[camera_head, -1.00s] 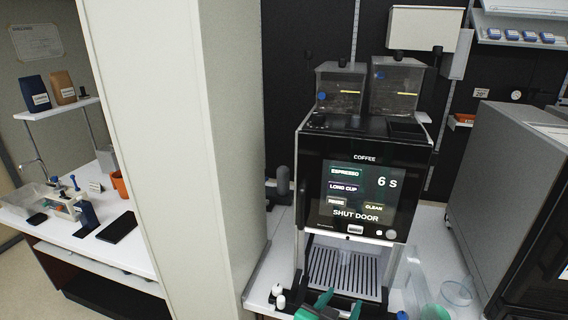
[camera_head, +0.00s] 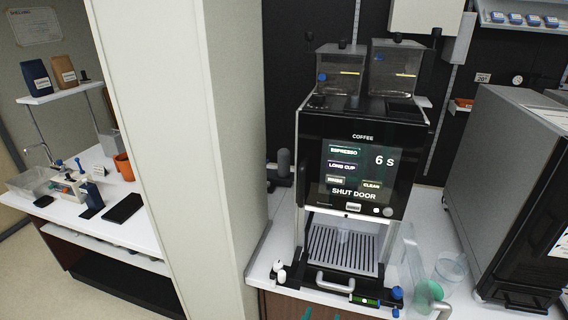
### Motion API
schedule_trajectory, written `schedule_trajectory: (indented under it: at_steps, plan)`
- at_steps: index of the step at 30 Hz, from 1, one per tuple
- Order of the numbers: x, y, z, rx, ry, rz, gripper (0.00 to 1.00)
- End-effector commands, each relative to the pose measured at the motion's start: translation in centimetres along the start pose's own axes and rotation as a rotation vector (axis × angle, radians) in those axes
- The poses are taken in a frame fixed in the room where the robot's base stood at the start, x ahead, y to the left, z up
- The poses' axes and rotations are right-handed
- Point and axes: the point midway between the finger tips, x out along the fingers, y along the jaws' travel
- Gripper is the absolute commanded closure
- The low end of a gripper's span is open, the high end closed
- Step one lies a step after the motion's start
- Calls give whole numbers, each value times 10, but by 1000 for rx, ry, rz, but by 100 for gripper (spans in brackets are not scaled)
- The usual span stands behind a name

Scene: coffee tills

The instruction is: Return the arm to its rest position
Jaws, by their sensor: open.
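Only small teal tips of my gripper (camera_head: 335,315) show at the bottom edge of the head view, set apart from each other, so it is open. Nothing shows between them. The rest of my gripper and arm is out of view. The tips are in front of and below the coffee machine (camera_head: 312,150), whose screen reads "SHUT DOOR" and "6 S". Its drip grille (camera_head: 340,248) is bare on top. A grey handle (camera_head: 335,284) sticks out at the machine's front foot.
A large grey appliance (camera_head: 490,170) stands further right. A pale column (camera_head: 185,150) rises on the left, with another counter (camera_head: 140,230) beyond it.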

Motion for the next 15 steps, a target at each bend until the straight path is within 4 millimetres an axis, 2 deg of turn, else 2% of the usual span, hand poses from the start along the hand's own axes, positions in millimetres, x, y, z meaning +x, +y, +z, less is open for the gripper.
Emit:
schedule_trajectory:
  at_steps: [1, 6, 15]
  plan:
    - [-8, -3, 18, -14, -5, -21, 52]
    - [-35, -14, 59, -48, 11, -94, 52]
    - [-99, -23, 118, -75, 44, -209, 52]
